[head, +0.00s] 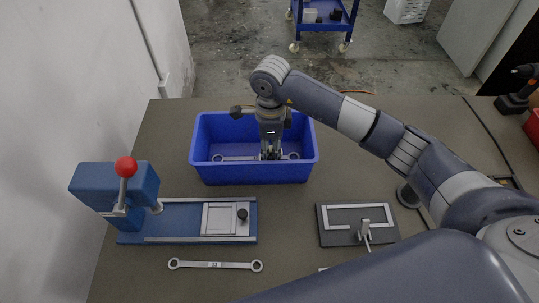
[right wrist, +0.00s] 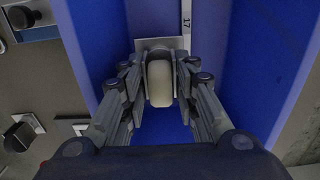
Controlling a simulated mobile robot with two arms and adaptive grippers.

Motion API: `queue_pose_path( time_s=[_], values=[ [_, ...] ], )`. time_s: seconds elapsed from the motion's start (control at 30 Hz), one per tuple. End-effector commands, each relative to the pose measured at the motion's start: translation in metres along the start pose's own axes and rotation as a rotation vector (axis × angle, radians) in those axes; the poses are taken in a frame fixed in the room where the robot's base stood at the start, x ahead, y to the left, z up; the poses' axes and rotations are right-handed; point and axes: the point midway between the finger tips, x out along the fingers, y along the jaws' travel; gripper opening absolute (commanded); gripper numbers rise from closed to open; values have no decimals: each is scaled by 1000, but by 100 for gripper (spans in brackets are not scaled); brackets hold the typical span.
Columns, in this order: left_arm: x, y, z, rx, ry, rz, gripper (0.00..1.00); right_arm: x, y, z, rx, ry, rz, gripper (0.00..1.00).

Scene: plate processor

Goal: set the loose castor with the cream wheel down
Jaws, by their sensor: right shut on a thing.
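The castor with the cream wheel (right wrist: 160,82) is between the fingers of my right gripper (right wrist: 160,88) in the right wrist view. Its grey metal plate (right wrist: 146,44) shows beyond the wheel. The gripper is shut on it. In the head view my right gripper (head: 270,152) points down inside the blue bin (head: 250,174), and the castor is mostly hidden there. I cannot tell whether the castor touches the bin floor. My left gripper is not in view.
A spanner (head: 232,158) lies in the bin beside the castor. A blue lever press (head: 115,187) stands at left. Another spanner (head: 215,265) lies at the front. A dark plate fixture (head: 335,239) sits right of centre. The bench (head: 365,180) right of the bin is clear.

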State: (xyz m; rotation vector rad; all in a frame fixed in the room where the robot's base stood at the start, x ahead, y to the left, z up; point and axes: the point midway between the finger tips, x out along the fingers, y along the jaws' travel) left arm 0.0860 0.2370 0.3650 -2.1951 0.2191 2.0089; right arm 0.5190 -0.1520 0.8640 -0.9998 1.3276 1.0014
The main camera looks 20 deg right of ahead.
Motion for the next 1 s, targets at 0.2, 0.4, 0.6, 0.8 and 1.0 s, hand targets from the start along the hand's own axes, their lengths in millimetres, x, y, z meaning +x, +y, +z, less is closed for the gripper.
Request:
queue_pose_path(
  time_s=[0.2,0.4,0.6,0.8,1.0],
  values=[
    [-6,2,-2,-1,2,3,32,29,1,0,1,1,4,0],
    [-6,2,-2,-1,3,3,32,33,0,0,0,1,-1,0],
    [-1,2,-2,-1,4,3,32,38,0,0,-1,1,-1,0],
    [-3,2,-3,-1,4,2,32,36,0,0,-1,2,1,36],
    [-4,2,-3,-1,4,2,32,35,0,0,0,1,0,36]
  ],
)
